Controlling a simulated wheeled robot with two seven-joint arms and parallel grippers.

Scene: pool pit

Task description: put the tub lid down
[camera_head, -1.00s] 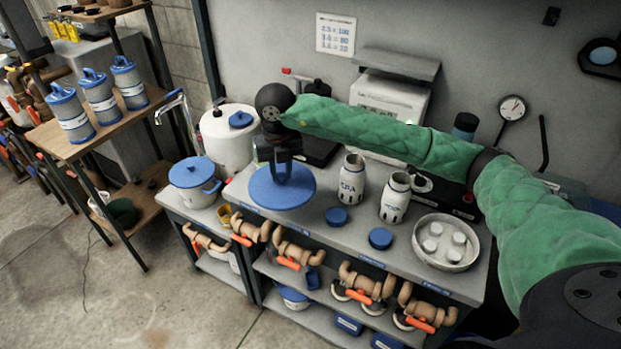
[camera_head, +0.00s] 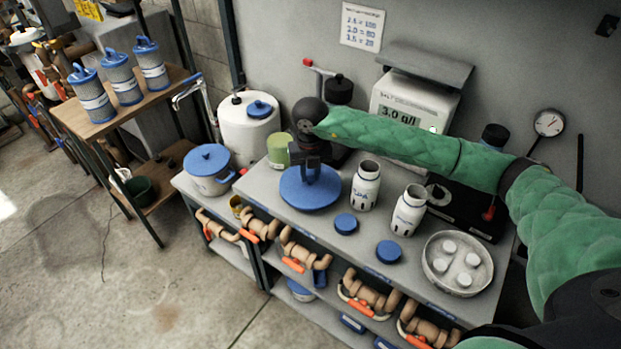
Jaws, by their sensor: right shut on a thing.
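The tub lid (camera_head: 311,198) is a flat blue disc at the left end of the grey bench top (camera_head: 335,237). My right gripper (camera_head: 311,172) is above the lid, shut on its handle. The lid looks level and very close to or on the bench top; I cannot tell if it touches. The gripper's fingers hide most of the handle. My left gripper is not in view.
Two white bottles (camera_head: 364,187) (camera_head: 408,211) stand right of the lid, with two blue caps (camera_head: 346,223) (camera_head: 389,252) in front. A round tray (camera_head: 430,274) sits at the right. A blue-lidded pot (camera_head: 208,181) stands left, and a green cup (camera_head: 278,151) behind.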

